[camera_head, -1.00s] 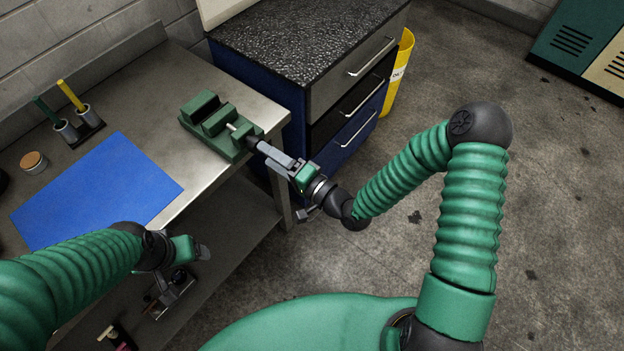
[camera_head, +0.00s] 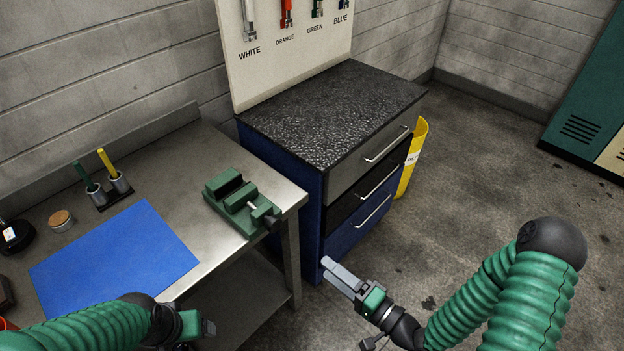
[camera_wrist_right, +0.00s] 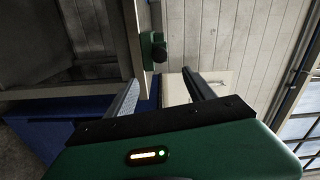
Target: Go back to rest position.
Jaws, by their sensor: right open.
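My right gripper (camera_head: 343,277) is open and empty, in front of the blue drawer cabinet and to the right of the bench leg in the head view. Its two fingers (camera_wrist_right: 160,95) show apart with nothing between them in the right wrist view. My left gripper (camera_head: 204,327) is low at the front edge of the bench in the head view. Its fingers are mostly hidden, so its opening cannot be told. The green vise (camera_head: 240,203) sits on the right end of the metal bench, apart from my right gripper. It also shows in the right wrist view (camera_wrist_right: 153,50).
The metal bench (camera_head: 190,150) holds a blue mat (camera_head: 115,260) and two cups with a green and a yellow marker (camera_head: 105,180). A drawer cabinet (camera_head: 335,110) stands behind, with a tool board (camera_head: 290,50) and a yellow bin (camera_head: 413,150). The floor at right is clear.

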